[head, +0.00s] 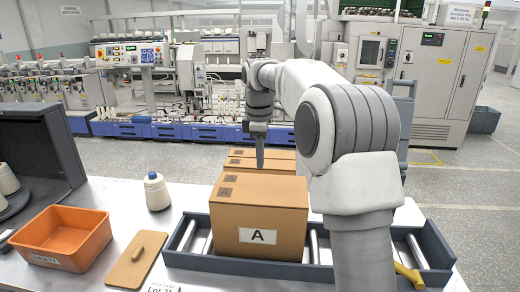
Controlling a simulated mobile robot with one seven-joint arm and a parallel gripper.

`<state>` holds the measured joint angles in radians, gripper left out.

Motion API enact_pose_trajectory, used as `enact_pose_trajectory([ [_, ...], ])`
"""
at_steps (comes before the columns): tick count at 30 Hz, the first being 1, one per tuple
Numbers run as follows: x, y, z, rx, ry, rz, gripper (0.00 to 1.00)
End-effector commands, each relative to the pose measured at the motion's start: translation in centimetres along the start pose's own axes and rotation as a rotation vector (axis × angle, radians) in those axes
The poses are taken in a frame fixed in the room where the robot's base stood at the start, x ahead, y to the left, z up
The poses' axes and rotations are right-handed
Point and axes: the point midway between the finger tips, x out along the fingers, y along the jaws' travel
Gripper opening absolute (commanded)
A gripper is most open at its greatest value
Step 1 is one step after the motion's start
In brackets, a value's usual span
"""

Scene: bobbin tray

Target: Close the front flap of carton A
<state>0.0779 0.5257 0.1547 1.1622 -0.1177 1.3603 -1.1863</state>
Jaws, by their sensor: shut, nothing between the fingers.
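Carton A (250,218) is a brown cardboard box with a white "A" label on its near face, standing on a roller tray (182,262). Its top looks flat and covered, with a dark printed mark at the left; I cannot tell which panel is the front flap or how it stands. More brown cardboard (282,155) shows just behind it, as flaps or other boxes; I cannot tell which. My gripper (260,163) points straight down, shut and empty, at the far edge of the carton's top. Whether it touches cardboard is unclear. My arm hides the carton's right rear side.
A dark panel (35,130) rises at the far left. Bare table lies between cone and tray. Machines fill the background.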

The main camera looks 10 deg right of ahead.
Motion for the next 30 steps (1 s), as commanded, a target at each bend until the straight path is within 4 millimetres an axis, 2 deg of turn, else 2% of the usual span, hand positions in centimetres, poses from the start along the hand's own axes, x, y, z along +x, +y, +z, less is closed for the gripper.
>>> enact_pose_trajectory([
  [1,1.4,-0.1,0.1,0.000,-0.002,-0.004,0.00],
  [6,4.6,-0.1,0.1,0.001,-0.002,-0.003,0.00],
  [12,7.0,0.0,0.1,0.001,-0.001,-0.001,0.00],
  [26,7.7,0.0,0.1,0.001,-0.001,0.001,0.00],
  [30,8.8,0.2,0.1,0.000,-0.001,-0.001,0.00],
])
